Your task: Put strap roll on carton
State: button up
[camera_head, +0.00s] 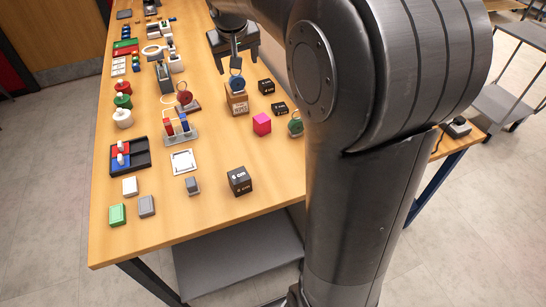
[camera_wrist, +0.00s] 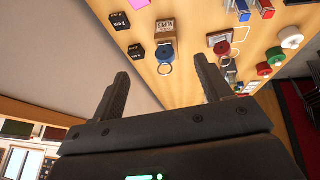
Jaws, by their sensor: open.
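A small brown carton (camera_head: 238,104) stands upright on the wooden table; it also shows at the top of the wrist view (camera_wrist: 166,29). Similar red (camera_head: 184,97) and green (camera_head: 295,127) round pieces stand nearby, so which one is the strap roll is not certain. My gripper (camera_wrist: 164,84) is open and empty, above and behind the blue roll, apart from it.
Black cubes (camera_head: 266,87) and a pink cube (camera_head: 262,124) stand right of the carton. A rack with red and blue pieces (camera_head: 180,132) and a black tray (camera_head: 141,161) are to the left. My arm covers the right side.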

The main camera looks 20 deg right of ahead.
jog(key=s+a+f, duration=0.1)
jog(key=s+f, duration=0.1)
jog(key=s, duration=1.3)
jog(key=s+a+f+y, duration=0.1)
jog(key=s+f, duration=0.2)
jog(key=s, duration=1.2)
jog(key=shift+s+a+t+y, duration=0.25)
jog(key=shift+s+t+y, duration=0.05)
jog(key=shift+s+t, duration=0.1)
jog(key=shift+o, duration=0.2)
jog(key=shift+r, duration=0.1)
dwell(2.0)
